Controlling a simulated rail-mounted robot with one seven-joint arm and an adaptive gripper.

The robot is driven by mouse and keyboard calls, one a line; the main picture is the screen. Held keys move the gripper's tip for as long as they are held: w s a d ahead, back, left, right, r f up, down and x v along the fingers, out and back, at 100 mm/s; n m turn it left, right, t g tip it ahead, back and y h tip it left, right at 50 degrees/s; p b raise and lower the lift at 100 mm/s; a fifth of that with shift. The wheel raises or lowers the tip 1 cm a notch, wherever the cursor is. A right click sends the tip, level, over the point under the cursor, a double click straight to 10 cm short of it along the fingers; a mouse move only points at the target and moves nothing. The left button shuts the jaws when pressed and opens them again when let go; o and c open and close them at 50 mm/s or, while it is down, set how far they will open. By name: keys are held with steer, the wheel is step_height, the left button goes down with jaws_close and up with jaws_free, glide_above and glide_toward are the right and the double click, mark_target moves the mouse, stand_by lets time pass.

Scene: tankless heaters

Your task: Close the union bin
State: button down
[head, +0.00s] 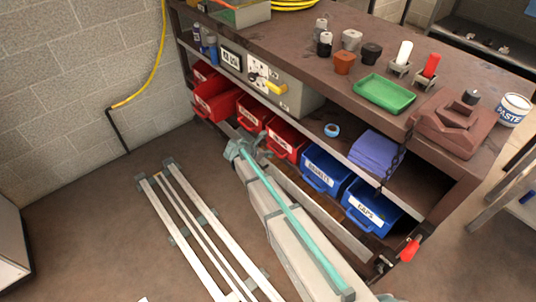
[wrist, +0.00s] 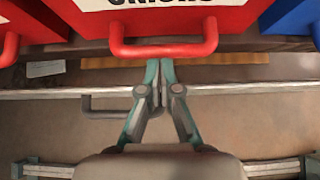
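The union bin (wrist: 165,18) is red with a white label, partly cut off at the top of the wrist view, and has a red loop handle (wrist: 163,45) on its front. In the head view, the union bin (head: 287,139) appears to be the red one beside the blue gaskets bin, on the lower shelf. My gripper (wrist: 160,88) is in front of and just below the handle, its fingertips together with nothing between them. The fingertips look apart from the handle. In the head view my gripper (head: 264,153) is small and partly hard to make out.
Blue bins for gaskets (head: 325,168) and caps (head: 370,208) stand to the right; other red bins (head: 217,101) stand to the left. The workbench (head: 300,50) overhangs the shelf. A metal rail (wrist: 60,94) runs below the bins.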

steer(key=s+a+r, duration=0.6)
steer(key=s+a, duration=0.1)
steer(key=a, duration=0.2)
steer(key=s+d+f+m+g+y+p, duration=0.1)
steer(key=s+d+f+m+g+p, duration=0.15)
steer(key=s+f+m, duration=0.4)
steer(key=s+d+f+m+g+y+p, duration=0.15)
steer(key=s+d+m, duration=0.25)
steer(key=s, duration=0.6)
steer(key=s+d+f+m+g+y+p, duration=0.1)
steer(key=s+d+f+m+g+y, duration=0.2)
steer(key=s+m, duration=0.4)
steer(key=s+d+m+g+y+p, duration=0.1)
steer(key=s+d+m+g+p, duration=0.1)
steer(key=s, duration=1.2)
steer(key=s+d+m+g+y+p, duration=0.1)
steer(key=s+d+m+g+p, duration=0.2)
steer(key=s+d, duration=0.4)
steer(key=s+m+p, duration=0.1)
steer(key=s+m, duration=0.1)
steer(key=s, duration=0.6)
steer(key=shift+s+m+g+p, duration=0.15)
steer(key=shift+m+g+p, duration=0.15)
steer(key=shift+m, duration=0.05)
steer(key=shift+y, duration=0.25)
